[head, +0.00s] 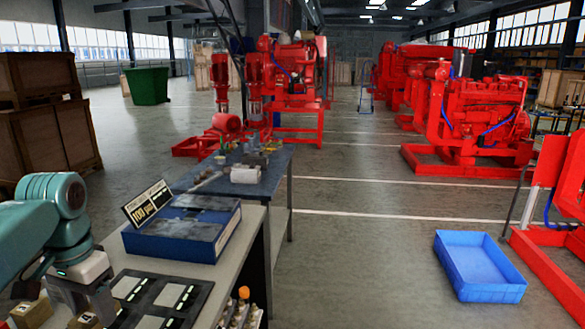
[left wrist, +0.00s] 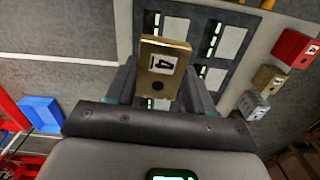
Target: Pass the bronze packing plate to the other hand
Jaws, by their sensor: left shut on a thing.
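The bronze packing plate (left wrist: 163,60) shows in the left wrist view as a brass-coloured block. In the head view my left gripper (head: 85,295) is at the lower left, pointing down beside the black pads. A tan block with a white label (head: 84,321) shows just below it; I cannot tell there whether it is the held plate. My right gripper is not in view.
Black pads with light panels (head: 160,298) lie on the bench, beside a blue box (head: 185,232) with a "100 psi" sign (head: 147,202). A red block (left wrist: 297,48), a brass block (left wrist: 268,78) and a grey block (left wrist: 252,105) stand nearby. A blue tray (head: 478,265) is on the floor.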

